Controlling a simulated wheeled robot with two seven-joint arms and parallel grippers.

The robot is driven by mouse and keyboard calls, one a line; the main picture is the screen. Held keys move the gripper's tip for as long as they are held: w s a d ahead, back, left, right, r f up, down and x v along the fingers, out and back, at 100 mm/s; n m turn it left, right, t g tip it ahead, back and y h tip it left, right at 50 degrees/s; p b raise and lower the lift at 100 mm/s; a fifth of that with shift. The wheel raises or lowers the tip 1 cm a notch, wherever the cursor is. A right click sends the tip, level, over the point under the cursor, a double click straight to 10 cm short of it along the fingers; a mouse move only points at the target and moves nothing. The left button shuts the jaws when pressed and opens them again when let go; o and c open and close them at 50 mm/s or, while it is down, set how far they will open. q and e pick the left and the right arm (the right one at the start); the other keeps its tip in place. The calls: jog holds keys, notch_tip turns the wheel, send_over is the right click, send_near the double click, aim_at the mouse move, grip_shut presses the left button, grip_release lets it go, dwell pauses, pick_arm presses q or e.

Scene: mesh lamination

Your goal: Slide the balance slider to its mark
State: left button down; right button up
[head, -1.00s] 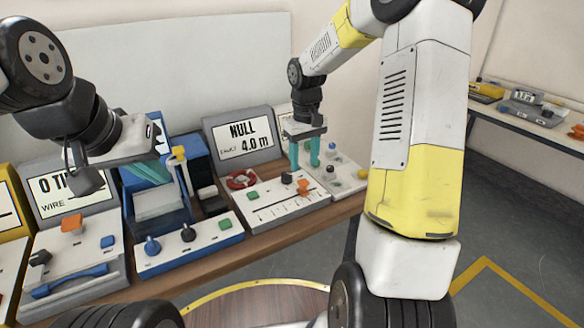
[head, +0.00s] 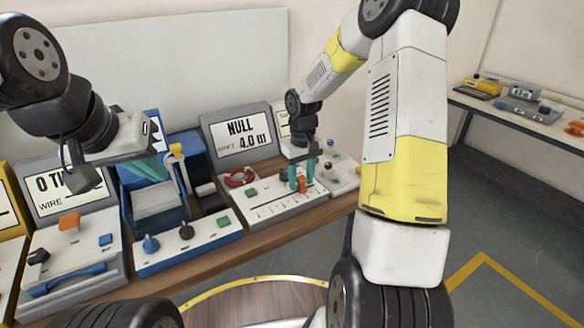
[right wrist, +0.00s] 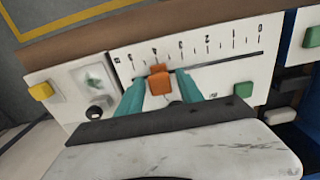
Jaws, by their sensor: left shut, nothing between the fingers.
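The balance slider is an orange knob (right wrist: 160,83) in a long slot on a white panel (head: 262,212), beside a printed numbered scale (right wrist: 207,42). In the right wrist view it sits near the 4. It also shows in the head view (head: 305,185), at the panel's right part. My right gripper (head: 301,187) is lowered over it, with one teal finger on each side of the knob (right wrist: 162,85); narrow gaps seem to show, and contact is unclear. My left gripper (head: 148,168) is shut and empty above the blue unit; its fingertips are partly hidden.
A display (head: 240,135) behind the panel reads NULL and 4.0. A red ring (head: 240,177) and green button (head: 251,192) are on the slider's panel. A blue unit with knobs (head: 187,245) stands left. Another panel with small knobs (head: 345,178) stands close on the right.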

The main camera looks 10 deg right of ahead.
grip_shut()
dwell(1.2)
